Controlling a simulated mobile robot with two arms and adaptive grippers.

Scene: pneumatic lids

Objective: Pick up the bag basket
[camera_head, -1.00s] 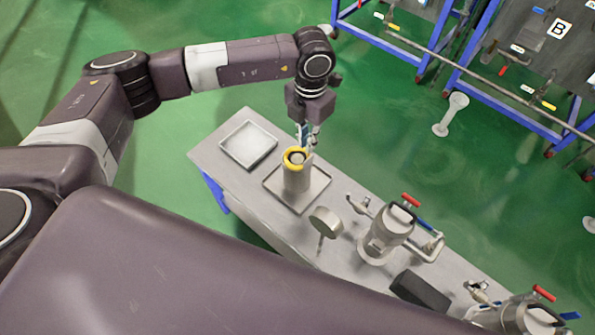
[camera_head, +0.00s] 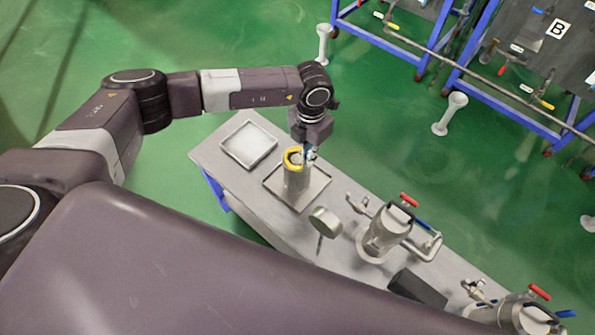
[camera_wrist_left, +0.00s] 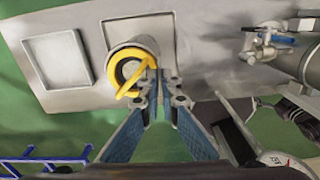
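The bag basket (camera_head: 291,158) has a yellow ring-shaped top. It stands in a grey metal cylinder (camera_head: 297,184) on a shallow square tray on the bench. In the left wrist view the yellow ring with its handle (camera_wrist_left: 135,73) is just left of the fingertips. My left gripper (camera_head: 309,153) is beside the ring at its right, pointing down. In the wrist view its blue-padded fingers (camera_wrist_left: 161,82) are apart with a narrow gap, and the left fingertip overlaps the ring's edge. I cannot tell if they touch. My right gripper is not in view.
An empty square tray (camera_head: 248,145) lies at the bench's left end. A round grey lid-like part on a stem (camera_head: 325,222) stands right of the cylinder. A metal housing with red and blue handles (camera_head: 388,233) and a dark block (camera_head: 418,290) are farther right.

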